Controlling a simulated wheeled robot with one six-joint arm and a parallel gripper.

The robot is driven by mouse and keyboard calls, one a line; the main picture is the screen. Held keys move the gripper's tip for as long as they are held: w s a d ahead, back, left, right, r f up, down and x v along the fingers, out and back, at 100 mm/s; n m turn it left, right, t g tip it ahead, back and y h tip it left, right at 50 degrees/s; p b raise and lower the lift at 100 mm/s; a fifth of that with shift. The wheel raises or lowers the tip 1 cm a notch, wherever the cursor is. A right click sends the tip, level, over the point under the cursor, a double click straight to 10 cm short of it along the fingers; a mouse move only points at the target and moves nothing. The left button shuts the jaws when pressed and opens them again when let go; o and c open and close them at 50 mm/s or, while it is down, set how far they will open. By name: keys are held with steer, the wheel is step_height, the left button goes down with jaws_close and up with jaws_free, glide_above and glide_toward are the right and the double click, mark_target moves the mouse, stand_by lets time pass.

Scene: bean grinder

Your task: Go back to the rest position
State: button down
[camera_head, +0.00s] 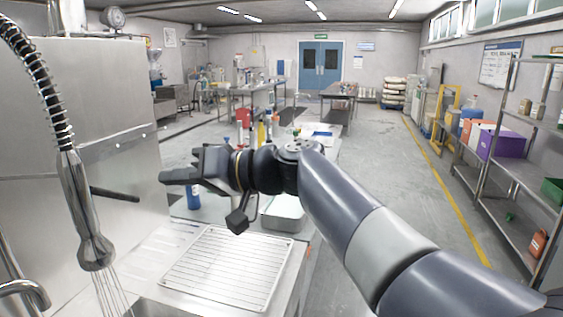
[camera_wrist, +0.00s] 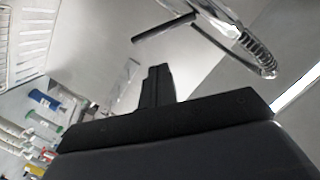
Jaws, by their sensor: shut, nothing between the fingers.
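My gripper (camera_head: 170,177) is stretched out to the left in the head view, above the steel counter. Its fingers are together and hold nothing. In the wrist view the shut fingers (camera_wrist: 157,87) stand in the middle, with the bare grey steel panel behind them. My arm reaches in from the lower right of the head view. No bean grinder can be made out clearly near the gripper.
A spray faucet (camera_head: 92,245) hangs at the left, beside a tall steel cabinet (camera_head: 85,110). A wire rack (camera_head: 228,265) lies on the counter below the arm. A metal tray (camera_head: 284,213) and several bottles stand behind it. Shelving (camera_head: 500,170) lines the right, past open floor.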

steer(key=f+b+v, duration=0.1)
steer(key=v, duration=0.5)
steer(key=w+a+r+n+t+p, duration=0.1)
steer(key=a+r+n+p, duration=0.35)
steer(key=a+p, duration=0.75)
steer(key=b+v, duration=0.3)
steer(key=v, duration=0.8)
steer(key=shift+r+n+h+b, duration=0.15)
steer(key=shift+n+h+b, duration=0.15)
steer(key=shift+n, duration=0.15)
steer(key=shift+d, duration=0.1)
